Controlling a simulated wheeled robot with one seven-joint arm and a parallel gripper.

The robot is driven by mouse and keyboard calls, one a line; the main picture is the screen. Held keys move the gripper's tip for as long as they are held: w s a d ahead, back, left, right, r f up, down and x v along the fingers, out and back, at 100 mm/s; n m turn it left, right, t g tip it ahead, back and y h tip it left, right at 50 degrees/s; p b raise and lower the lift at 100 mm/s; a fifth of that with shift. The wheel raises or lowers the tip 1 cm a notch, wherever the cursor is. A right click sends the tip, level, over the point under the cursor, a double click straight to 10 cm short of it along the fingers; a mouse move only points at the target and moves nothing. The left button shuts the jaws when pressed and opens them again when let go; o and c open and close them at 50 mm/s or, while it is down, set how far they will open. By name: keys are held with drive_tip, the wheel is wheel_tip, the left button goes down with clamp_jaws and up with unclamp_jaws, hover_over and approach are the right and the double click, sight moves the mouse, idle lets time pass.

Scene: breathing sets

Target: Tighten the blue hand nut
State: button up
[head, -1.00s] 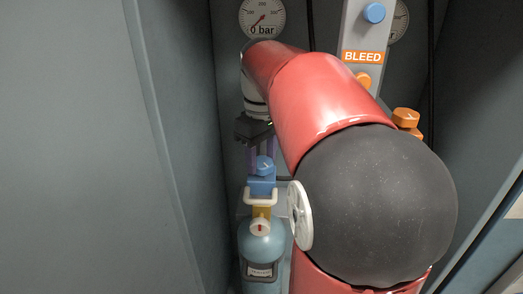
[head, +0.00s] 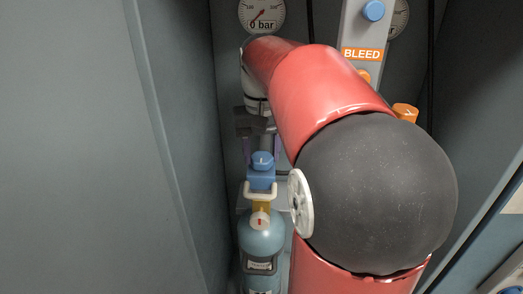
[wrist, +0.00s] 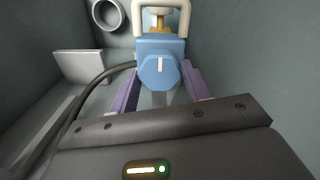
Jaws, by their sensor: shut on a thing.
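The blue hand nut (head: 262,161) sits on top of a blue valve block, above the pale blue cylinder (head: 260,243). In the wrist view the nut (wrist: 160,72) is faceted, with a white line pointing straight up the picture. My gripper (wrist: 158,85) has one purple finger on each side of the nut and is shut on it. In the head view my gripper (head: 262,152) comes down from above onto the nut. The exact finger contact is partly hidden in both views.
A cream yoke (head: 249,192) clamps the valve block to the cylinder. A dark hose (wrist: 98,90) curves beside the left finger. The gauge (head: 262,14) reads near 0 bar. The BLEED panel (head: 350,30) and orange knobs are behind my red arm. Grey cabinet walls stand close on both sides.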

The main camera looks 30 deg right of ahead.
sight(261, 156)
idle(0.4)
drive_tip(key=o, duration=1)
drive_tip(key=shift+c, duration=0.2)
drive_tip(key=shift+r, duration=0.1)
wheel_tip(261, 156, up, 8)
drive_tip(key=shift+f, duration=0.15)
drive_tip(key=s+a+f+n+t, duration=0.3)
drive_tip(key=s+a+f+t, duration=0.2)
drive_tip(key=s+a+f, duration=0.7)
wheel_tip(261, 156, down, 3)
drive_tip(key=shift+s+r+n+t, duration=0.1)
drive_tip(key=shift+s+n+t, duration=0.25)
drive_tip(key=shift+s, duration=0.45)
